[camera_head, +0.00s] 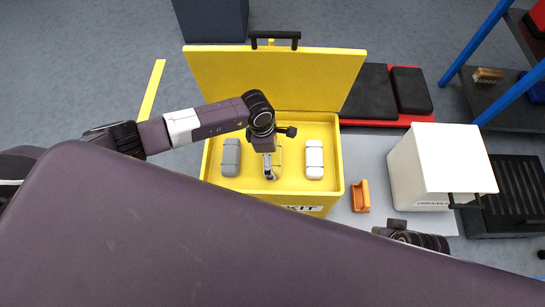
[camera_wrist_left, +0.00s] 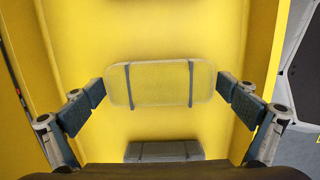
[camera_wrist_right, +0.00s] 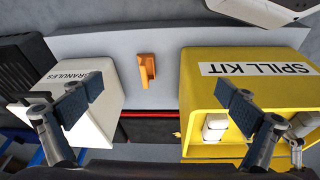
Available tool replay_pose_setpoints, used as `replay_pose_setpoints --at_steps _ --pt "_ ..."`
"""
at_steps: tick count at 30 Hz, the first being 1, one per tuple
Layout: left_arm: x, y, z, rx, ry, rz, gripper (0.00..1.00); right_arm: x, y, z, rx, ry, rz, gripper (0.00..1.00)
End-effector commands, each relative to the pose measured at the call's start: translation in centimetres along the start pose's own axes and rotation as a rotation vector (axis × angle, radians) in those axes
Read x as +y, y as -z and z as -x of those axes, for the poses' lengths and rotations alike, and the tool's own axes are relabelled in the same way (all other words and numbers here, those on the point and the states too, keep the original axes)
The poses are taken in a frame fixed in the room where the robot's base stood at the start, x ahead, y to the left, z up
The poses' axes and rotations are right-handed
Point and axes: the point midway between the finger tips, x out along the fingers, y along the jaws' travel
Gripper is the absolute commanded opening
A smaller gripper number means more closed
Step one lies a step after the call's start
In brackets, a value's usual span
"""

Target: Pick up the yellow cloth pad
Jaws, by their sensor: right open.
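The yellow cloth pad (camera_wrist_left: 160,83) with two dark straps lies in the yellow spill kit box (camera_head: 335,150), in the middle of the left wrist view. My left gripper (camera_wrist_left: 161,90) is open, with one finger near each short end of the pad. I cannot tell whether the fingertips touch it. In the head view my left gripper (camera_head: 270,172) is down inside the box and largely hides the pad. My right gripper (camera_wrist_right: 156,92) is open and empty, with the table and floor items beyond it.
A grey pad (camera_head: 231,157) and a white pad (camera_head: 314,158) lie on either side in the box, whose yellow lid (camera_head: 275,75) stands open behind. An orange piece (camera_head: 361,196) and the white granules box (camera_head: 440,160) stand to the right. Box walls surround my left gripper.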

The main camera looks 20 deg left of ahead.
Motion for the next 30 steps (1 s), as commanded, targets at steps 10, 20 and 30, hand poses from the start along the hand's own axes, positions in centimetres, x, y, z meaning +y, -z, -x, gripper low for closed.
replay_pose_setpoints --at_steps 10,20,30 --pt "0.0 0.0 0.0 0.000 0.000 0.000 0.69 0.0 0.0 0.0 -0.001 0.000 0.000 1.00" --pt "0.1 -0.1 0.8 -0.001 -0.001 0.000 0.69 0.0 0.0 -0.1 0.001 0.000 0.000 1.00" --pt "0.2 -1.1 7.1 -0.002 -0.004 -0.002 0.69 -0.3 -1.3 -5.2 -0.032 0.006 0.005 1.00"
